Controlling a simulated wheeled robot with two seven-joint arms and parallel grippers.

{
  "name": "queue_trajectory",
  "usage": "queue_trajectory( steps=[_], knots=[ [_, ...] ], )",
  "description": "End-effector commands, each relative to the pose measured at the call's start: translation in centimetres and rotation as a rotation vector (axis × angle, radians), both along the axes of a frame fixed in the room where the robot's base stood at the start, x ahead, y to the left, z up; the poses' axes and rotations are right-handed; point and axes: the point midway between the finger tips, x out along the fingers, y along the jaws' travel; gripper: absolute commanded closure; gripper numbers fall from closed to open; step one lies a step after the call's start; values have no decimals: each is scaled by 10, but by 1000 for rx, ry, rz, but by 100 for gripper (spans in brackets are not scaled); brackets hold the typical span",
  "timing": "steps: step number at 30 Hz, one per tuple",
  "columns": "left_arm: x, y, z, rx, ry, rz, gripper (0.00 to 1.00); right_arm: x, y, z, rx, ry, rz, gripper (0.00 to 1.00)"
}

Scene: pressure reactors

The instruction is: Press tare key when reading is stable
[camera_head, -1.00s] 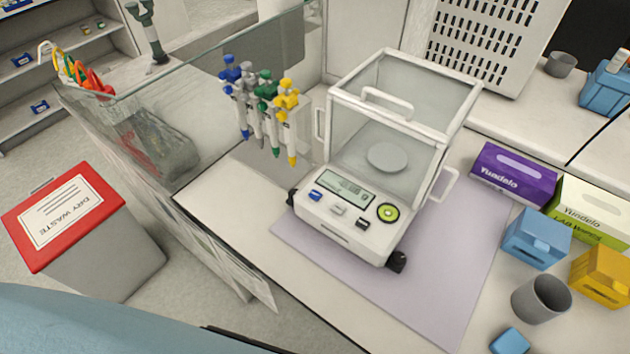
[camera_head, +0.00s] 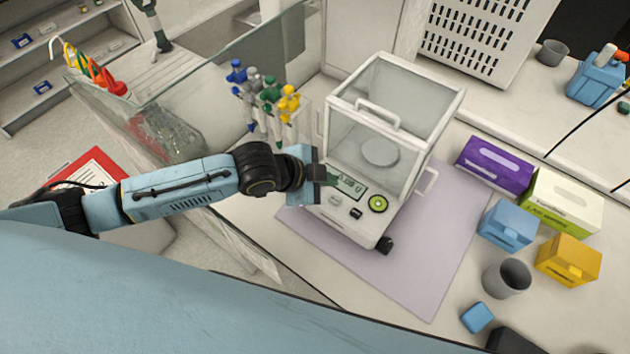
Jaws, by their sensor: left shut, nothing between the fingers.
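A white balance (camera_head: 352,225) with a clear draft shield (camera_head: 390,110) stands on the bench, its round pan (camera_head: 380,152) empty. Its lit display (camera_head: 350,188) is partly covered by my gripper, and the digits are too small to read surely. On the front panel I see a pale key (camera_head: 335,199), a dark key (camera_head: 356,213) and a round green-ringed key (camera_head: 378,204). The blue key at the panel's left is hidden behind my gripper. My left gripper (camera_head: 328,179) is shut and empty, over the panel's left end; contact cannot be told. My right gripper is not in view.
Coloured pipettes (camera_head: 262,100) hang behind my left arm by a clear screen. Right of the mat (camera_head: 440,240) are a purple box (camera_head: 495,166), a wipes box (camera_head: 560,205), blue and yellow boxes and a grey cup (camera_head: 506,278). The mat's right part is clear.

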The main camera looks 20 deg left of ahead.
Motion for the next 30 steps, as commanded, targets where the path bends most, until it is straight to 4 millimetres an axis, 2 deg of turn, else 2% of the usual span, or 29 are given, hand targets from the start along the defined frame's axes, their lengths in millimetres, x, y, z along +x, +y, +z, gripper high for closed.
queue_trajectory(
  steps=[1,3,9,23,30],
  knots=[
    [11,12,9,34,-32,-37,100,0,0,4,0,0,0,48],
    [18,23,15,61,-56,-77,100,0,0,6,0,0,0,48],
    [31,45,24,103,-92,-124,100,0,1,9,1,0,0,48],
    [32,48,22,106,-93,-129,100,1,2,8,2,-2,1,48],
    [32,48,10,106,-94,-128,100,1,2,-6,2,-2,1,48]
  ],
)
